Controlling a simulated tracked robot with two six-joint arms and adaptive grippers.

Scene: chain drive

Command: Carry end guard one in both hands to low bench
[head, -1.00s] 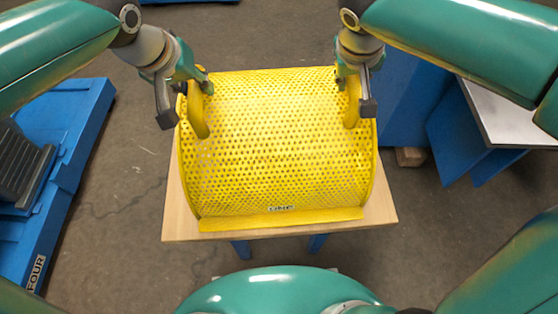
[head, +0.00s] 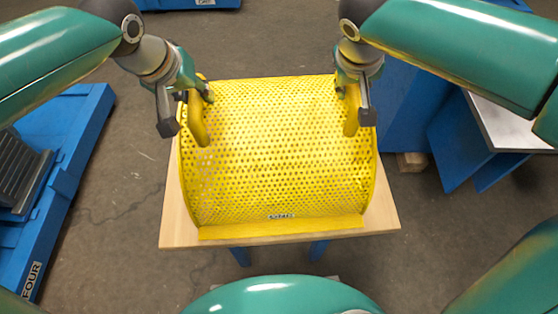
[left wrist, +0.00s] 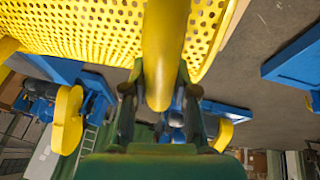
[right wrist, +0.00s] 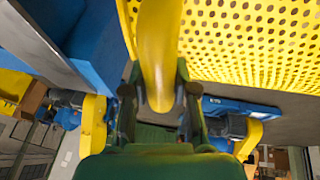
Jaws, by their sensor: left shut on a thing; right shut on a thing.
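End guard one (head: 280,150) is a yellow, perforated, curved cover with a small label near its front edge. It is over the wooden top of a bench with blue legs (head: 180,225); I cannot tell whether it touches the top. My left gripper (head: 188,108) is shut on the guard's left handle, a yellow bar (left wrist: 160,45) in the left wrist view. My right gripper (head: 354,98) is shut on the right handle, which also shows in the right wrist view (right wrist: 158,45). The guard's underside is hidden.
A blue platform marked FOUR (head: 75,150) with a dark ribbed object lies on the left. A grey-topped blue table (head: 510,125) stands on the right, beside a blue panel (head: 405,110). Grey floor (head: 120,190) is open between platform and bench.

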